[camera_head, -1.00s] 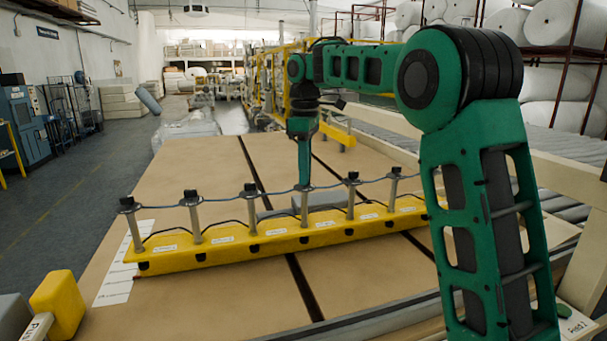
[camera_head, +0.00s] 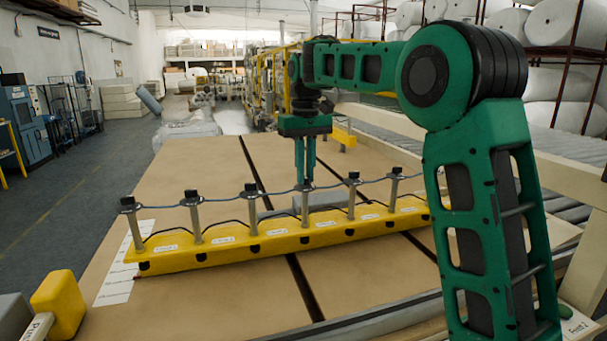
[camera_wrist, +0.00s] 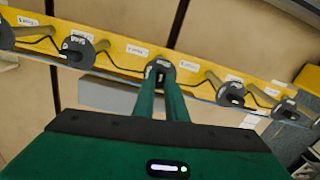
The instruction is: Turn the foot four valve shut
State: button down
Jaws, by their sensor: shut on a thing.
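A yellow bar (camera_head: 215,249) lies across the board, carrying a row of grey posts with dark caps. The fourth post from the left (camera_head: 304,209) is the one at my gripper; I take it as the foot four valve. My gripper (camera_head: 304,186) points straight down, its two green fingers closed on that post's dark cap. In the wrist view the fingertips (camera_wrist: 160,82) meet at the cap (camera_wrist: 159,68), which they partly hide. The labels on the bar are too small to read surely.
Neighbouring posts stand close on both sides, at the left (camera_head: 250,208) and right (camera_head: 352,196). A thin blue line (camera_head: 222,201) runs along the caps. A grey block (camera_head: 278,211) lies behind the bar. A yellow block (camera_head: 58,304) stands at front left.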

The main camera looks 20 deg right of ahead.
jog(key=shift+w+d+m, duration=0.1)
jog(key=shift+w+m, duration=0.05)
jog(key=shift+m, duration=0.55)
jog(key=c, duration=1.8)
grip_release()
notch_tip(320, 180, up, 11)
jog(key=shift+f, duration=0.15)
